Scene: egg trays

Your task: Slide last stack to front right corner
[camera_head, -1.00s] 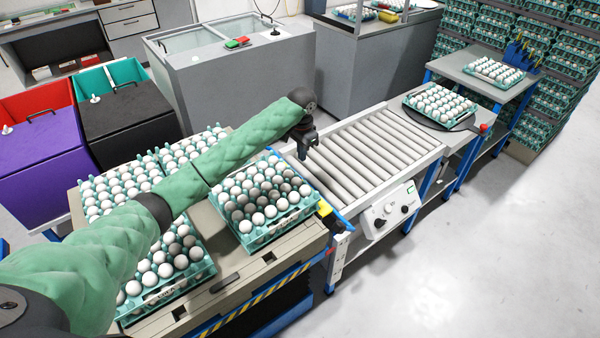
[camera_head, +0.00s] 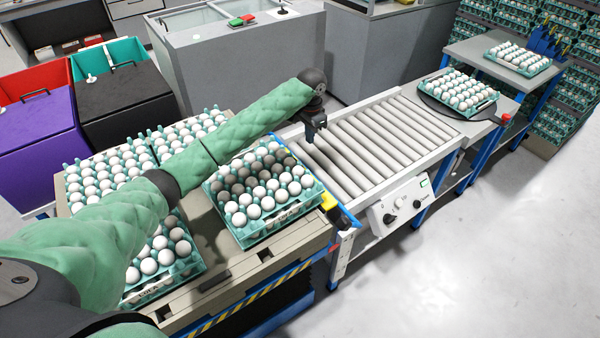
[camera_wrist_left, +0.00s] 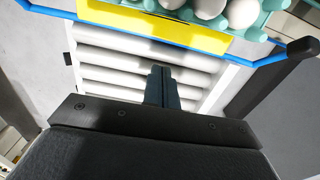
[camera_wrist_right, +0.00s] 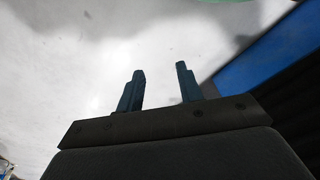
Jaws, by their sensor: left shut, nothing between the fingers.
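A teal tray stack (camera_head: 285,224) full of white eggs sits at the right front of the pallet platform, beside the roller conveyor. My left gripper (camera_head: 313,138) hangs over the conveyor's near end, just beyond the stack, and apart from it. In the left wrist view its fingers (camera_wrist_left: 162,72) are together and empty above the rollers, with a teal tray edge (camera_wrist_left: 262,28) at the top. My left arm hides part of the platform and other trays. My right gripper (camera_wrist_right: 160,72) is open and empty in the right wrist view; the head view does not show it.
More egg trays stand on the platform, at the front left (camera_head: 187,268) and back. The roller conveyor (camera_head: 365,140) runs right to a table with another egg tray (camera_head: 470,108). Bins stand at left.

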